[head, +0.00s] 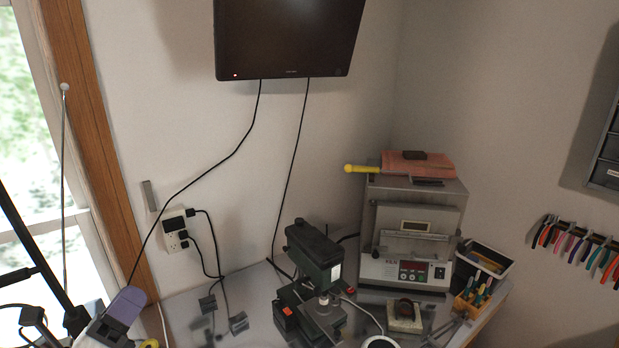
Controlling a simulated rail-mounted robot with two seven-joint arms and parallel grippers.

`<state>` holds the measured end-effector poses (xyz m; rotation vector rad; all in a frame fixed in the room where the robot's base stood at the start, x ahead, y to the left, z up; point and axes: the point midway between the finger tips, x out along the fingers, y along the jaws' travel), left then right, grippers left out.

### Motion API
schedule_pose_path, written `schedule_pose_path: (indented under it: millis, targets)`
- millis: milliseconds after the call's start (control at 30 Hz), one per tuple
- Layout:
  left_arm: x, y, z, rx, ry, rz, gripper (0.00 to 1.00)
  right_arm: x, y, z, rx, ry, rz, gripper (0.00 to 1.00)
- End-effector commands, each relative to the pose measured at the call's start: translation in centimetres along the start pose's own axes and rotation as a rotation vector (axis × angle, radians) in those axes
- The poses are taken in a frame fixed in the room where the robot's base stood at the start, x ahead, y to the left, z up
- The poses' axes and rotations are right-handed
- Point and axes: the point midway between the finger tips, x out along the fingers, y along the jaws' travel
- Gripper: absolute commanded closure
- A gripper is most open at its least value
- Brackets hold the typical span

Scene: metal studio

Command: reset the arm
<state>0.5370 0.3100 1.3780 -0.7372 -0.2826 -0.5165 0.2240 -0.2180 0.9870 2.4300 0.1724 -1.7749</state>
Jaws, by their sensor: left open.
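The only arm-like parts show at the lower left of the head view. A lavender and grey part (118,312) stands there, cut off by the bottom edge, in front of the bench's left end. My left gripper is at this lower left corner, open, and nothing shows held in it. Its fingertips are hard to make out. My right gripper is out of view.
The bench (185,310) runs into the corner. It bears a dark green machine (314,258), a grey boxy device (410,235), a black bin (484,262) and a tool holder (472,300). A monitor (290,38) hangs above with trailing cables. Pliers (580,248) hang at right.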

Motion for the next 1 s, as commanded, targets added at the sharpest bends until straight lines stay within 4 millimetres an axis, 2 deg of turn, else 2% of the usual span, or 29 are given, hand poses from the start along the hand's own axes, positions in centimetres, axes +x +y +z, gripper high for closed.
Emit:
schedule_pose_path:
  millis: [67,133,200,267,367,400,500,600,667,800,1000]
  targets:
    - [0.6,-0.7,1.8,-0.215,-0.176,0.051,0.50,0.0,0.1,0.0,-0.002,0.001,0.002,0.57]
    - [0.3,-0.3,2.7,-0.416,-0.324,0.128,0.50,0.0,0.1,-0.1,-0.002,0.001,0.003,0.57]
    - [-0.5,0.7,2.4,-0.624,-0.456,0.235,0.50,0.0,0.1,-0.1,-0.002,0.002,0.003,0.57]
    - [-1.8,1.8,1.0,-0.805,-0.554,0.359,0.50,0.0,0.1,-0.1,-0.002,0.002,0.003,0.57]
    - [-5.5,3.7,-4.2,-1.102,-0.667,0.648,0.50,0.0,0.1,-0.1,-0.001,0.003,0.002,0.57]
    - [-7.1,4.1,-6.6,-1.196,-0.684,0.763,0.50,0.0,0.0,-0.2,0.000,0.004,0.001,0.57]
    - [-10.8,4.1,-12.1,-1.395,-0.672,0.990,0.50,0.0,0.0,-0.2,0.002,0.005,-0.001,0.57]
    - [-14.1,3.4,-16.6,-1.571,-0.650,1.135,0.50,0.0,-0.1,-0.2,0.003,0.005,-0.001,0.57]
    - [-16.3,3.1,-18.8,-1.654,-0.665,1.209,0.50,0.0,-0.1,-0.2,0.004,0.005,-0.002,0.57]
    - [-22.2,3.0,-22.9,-1.777,-0.772,1.369,0.50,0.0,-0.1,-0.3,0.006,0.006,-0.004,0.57]
    - [-30.0,2.3,-27.8,-1.833,-0.905,1.599,0.50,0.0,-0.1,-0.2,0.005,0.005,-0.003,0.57]
